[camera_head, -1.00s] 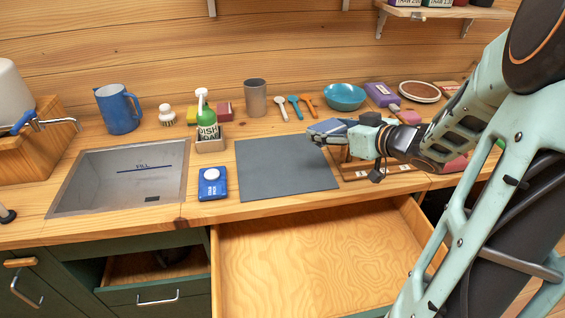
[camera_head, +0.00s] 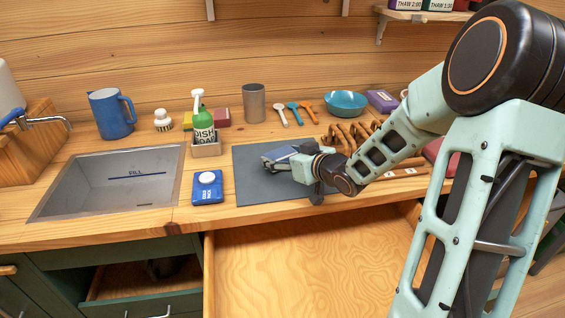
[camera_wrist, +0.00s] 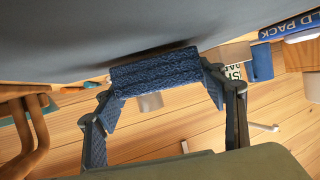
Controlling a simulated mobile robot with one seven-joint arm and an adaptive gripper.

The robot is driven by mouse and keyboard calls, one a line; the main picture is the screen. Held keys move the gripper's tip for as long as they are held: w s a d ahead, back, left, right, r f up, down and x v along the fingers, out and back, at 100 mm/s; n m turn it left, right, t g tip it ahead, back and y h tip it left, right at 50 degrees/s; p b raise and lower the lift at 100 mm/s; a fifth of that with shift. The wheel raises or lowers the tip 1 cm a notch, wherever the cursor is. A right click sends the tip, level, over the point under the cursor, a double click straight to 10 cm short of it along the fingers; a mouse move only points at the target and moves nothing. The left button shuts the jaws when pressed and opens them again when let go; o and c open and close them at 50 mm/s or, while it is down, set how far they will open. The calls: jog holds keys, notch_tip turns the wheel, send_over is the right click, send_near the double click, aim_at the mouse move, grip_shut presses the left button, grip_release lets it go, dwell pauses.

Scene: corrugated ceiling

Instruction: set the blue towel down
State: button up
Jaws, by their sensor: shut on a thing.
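My gripper (camera_head: 285,163) is over the grey mat (camera_head: 258,188), in the head view. It is shut on the blue towel (camera_wrist: 160,73), a folded textured piece held between both fingers in the wrist view. In the head view the towel (camera_head: 282,153) shows only as a small blue patch at the fingers, partly hidden by the gripper. In the wrist view the mat's grey surface (camera_wrist: 90,30) fills the top, close to the towel. I cannot tell whether the towel touches it.
A blue cold pack (camera_head: 208,187) lies left of the mat, next to the sink (camera_head: 70,192). A dish soap bottle (camera_head: 202,122) stands behind it. A wooden rack (camera_head: 345,135) is to the right. An open drawer (camera_head: 300,270) juts out below the counter. The mat's front part is clear.

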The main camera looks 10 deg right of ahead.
jog(key=shift+f, duration=0.25)
jog(key=shift+f, duration=0.15)
jog(key=o, duration=1.2)
jog(key=shift+c, duration=0.2)
jog(key=shift+r, duration=0.35)
jog(key=p+v, duration=0.1)
jog(key=v, duration=0.5)
jog(key=p+v, duration=0.2)
jog(key=v, duration=0.4)
jog(key=shift+s+d+f, duration=0.1)
jog(key=shift+f, duration=0.1)
